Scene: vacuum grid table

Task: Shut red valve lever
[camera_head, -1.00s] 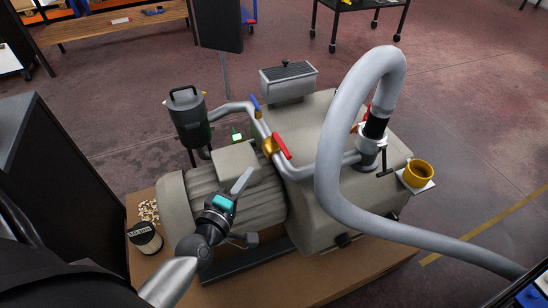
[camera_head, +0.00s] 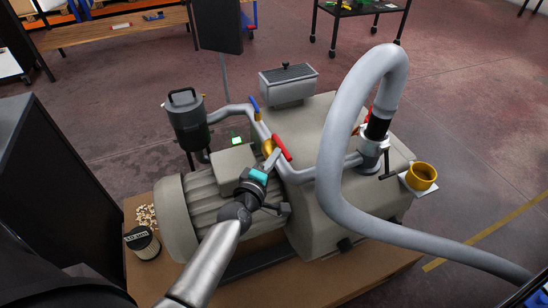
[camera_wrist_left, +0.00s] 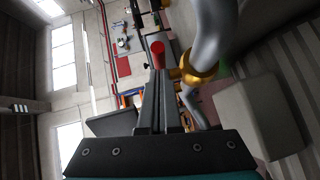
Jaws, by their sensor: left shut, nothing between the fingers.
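The red valve lever (camera_head: 282,147) sits on the pipe beside a brass valve body (camera_head: 267,147) above the grey pump. It slants from upper left to lower right. In the left wrist view the lever's red end (camera_wrist_left: 157,48) appears just beyond the fingertips, with the brass valve (camera_wrist_left: 198,74) to its right. My left gripper (camera_head: 273,159) is shut and empty, its fingertips close to the lever's lower-left side. I cannot tell whether they touch it. The fingers (camera_wrist_left: 158,90) also show closed together in the left wrist view. My right gripper is out of view.
A blue lever (camera_head: 254,104) stands just up the pipe. A thick grey hose (camera_head: 330,150) arches to the right of the red lever. The motor (camera_head: 205,195) lies below my arm. A yellow cup (camera_head: 421,177) and a can (camera_head: 141,243) stand at the sides.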

